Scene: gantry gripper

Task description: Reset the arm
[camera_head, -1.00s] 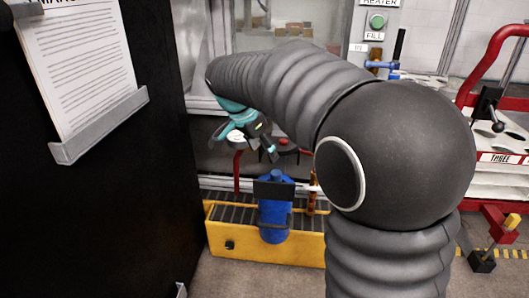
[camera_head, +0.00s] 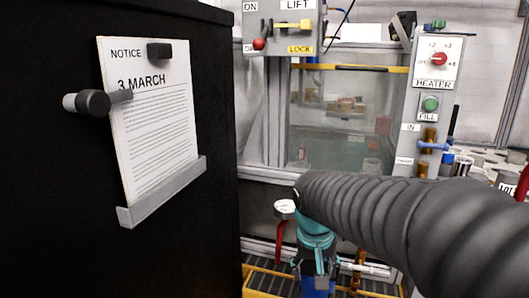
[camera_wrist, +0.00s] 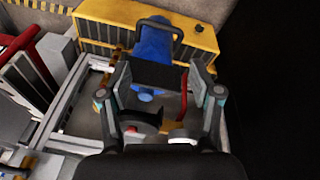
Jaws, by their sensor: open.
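My arm in its grey ribbed sleeve reaches across the head view from the right, with a teal wrist at its end. My gripper (camera_head: 312,272) points down near the bottom edge there. In the wrist view my gripper (camera_wrist: 160,108) has its two fingers spread wide, with nothing held between them. A blue canister (camera_wrist: 153,42) with a dark handle and a dark plate lies beyond the fingertips, at the yellow roller conveyor (camera_wrist: 200,42). In the head view only a bit of blue shows under the gripper, and the conveyor (camera_head: 268,284) is mostly cut off.
A black cabinet (camera_head: 60,200) with a notice sheet (camera_head: 152,120) fills the left. A glass-fronted tank (camera_head: 340,115) stands behind the arm.

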